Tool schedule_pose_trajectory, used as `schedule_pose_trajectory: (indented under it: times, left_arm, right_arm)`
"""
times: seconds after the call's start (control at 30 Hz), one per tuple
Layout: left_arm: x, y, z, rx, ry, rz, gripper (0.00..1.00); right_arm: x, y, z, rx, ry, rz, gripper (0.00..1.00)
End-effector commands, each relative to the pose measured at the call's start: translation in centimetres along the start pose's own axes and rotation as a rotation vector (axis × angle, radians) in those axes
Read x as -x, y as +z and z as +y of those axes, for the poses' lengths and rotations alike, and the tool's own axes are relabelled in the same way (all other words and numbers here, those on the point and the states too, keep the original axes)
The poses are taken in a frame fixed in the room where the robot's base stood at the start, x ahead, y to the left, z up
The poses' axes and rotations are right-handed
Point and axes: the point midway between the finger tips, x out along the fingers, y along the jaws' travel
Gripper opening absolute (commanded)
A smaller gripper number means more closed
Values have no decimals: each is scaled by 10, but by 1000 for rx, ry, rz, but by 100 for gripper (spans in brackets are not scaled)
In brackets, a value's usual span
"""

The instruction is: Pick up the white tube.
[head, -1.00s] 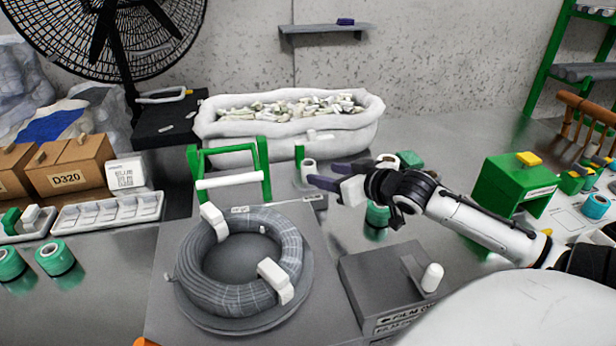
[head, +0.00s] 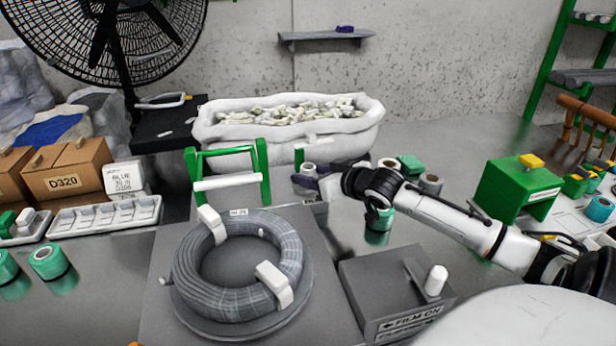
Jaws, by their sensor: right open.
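A short white tube (head: 308,170) with a dark hole in its top stands upright on the bench, just right of a green frame (head: 264,170). A longer white bar (head: 230,181) lies across that green frame. My right gripper (head: 308,183) comes in from the right. Its dark purple fingers are at the short white tube and cover its lower part. I cannot tell whether they touch it. The gripper is open, and neither tube is seen to be lifted. My left gripper is not in view.
A grey cable coil (head: 240,265) with white clips lies on a plate in front. A grey box (head: 395,290) stands right of it. A white padded bin (head: 290,128) of small pieces is behind.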

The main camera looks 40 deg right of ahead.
Motion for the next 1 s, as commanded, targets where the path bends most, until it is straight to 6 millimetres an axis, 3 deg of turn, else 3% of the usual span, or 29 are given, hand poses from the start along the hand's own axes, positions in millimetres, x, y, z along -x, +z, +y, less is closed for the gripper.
schedule_pose_trajectory:
  times: [0.07,0.33,0.67,1.0]
  left_arm:
    - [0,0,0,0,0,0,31]
    - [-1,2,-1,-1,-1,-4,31]
    - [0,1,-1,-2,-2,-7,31]
    - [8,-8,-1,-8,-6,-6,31]
  right_arm:
    - [0,0,0,0,0,0,49]
    - [0,0,0,-1,0,-1,6]
    - [4,-9,0,0,-1,2,6]
    - [29,-70,0,2,0,3,6]
